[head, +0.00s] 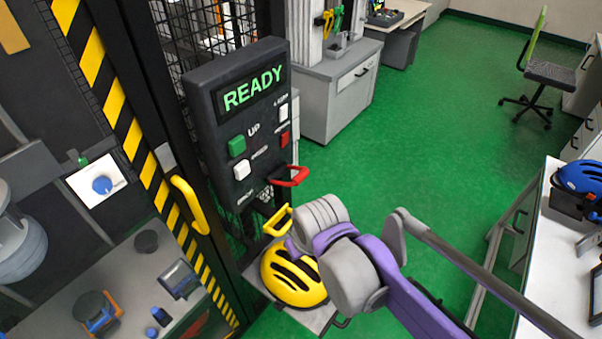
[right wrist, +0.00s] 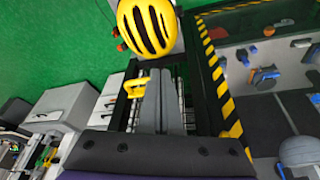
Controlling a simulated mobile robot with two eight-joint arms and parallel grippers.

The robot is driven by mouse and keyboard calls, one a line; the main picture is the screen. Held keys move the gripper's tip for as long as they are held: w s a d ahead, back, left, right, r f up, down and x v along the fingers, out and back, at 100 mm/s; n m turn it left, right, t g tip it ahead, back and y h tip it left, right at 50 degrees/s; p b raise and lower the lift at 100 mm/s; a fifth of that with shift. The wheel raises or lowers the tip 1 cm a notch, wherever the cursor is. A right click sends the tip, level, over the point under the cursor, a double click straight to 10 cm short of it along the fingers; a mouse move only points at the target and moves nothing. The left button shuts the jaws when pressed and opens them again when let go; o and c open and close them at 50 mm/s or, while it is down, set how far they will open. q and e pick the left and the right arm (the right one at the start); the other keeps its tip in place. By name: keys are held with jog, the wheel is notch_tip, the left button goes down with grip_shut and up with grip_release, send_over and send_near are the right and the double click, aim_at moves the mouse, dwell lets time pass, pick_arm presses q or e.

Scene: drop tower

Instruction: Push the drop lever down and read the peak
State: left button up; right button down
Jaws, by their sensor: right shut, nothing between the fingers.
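The dark control panel (head: 240,120) shows a green READY on its display (head: 254,89). A red loop-shaped lever (head: 290,177) sticks out at the panel's lower right side. A yellow loop handle (head: 277,221) is below it; a yellow handle also shows in the right wrist view (right wrist: 135,87), just left of my fingers. My right gripper (right wrist: 160,75) is shut and empty, its fingers together. In the head view my right wrist is below and right of the red lever, and its fingertips are hard to make out. Contact with either handle cannot be told. My left gripper is out of view.
A yellow helmet (head: 293,274) sits low in front of the panel; a yellow helmet is beyond my fingers in the wrist view (right wrist: 147,25). The striped gate frame (head: 110,95) has a yellow handle (head: 190,204). A white bench (head: 560,245) stands right. Green floor between is clear.

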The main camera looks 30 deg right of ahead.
pick_arm(q)
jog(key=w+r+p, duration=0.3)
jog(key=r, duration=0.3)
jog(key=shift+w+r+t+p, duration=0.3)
jog(key=shift+p, duration=0.1)
pick_arm(e)
jog(key=w+d+r+g, duration=0.2)
jog(key=w+d+r, duration=0.2)
jog(key=w+r, duration=0.4)
jog(key=w+d+r+g, duration=0.3)
jog(key=w+d+r, duration=0.1)
jog(key=w+r, duration=0.4)
jog(key=shift+w+d+r, duration=0.15)
jog(key=shift+d+r, duration=0.1)
jog(key=shift+r, duration=0.05)
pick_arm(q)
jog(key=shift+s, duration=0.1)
pick_arm(e)
jog(key=shift+f, duration=0.1)
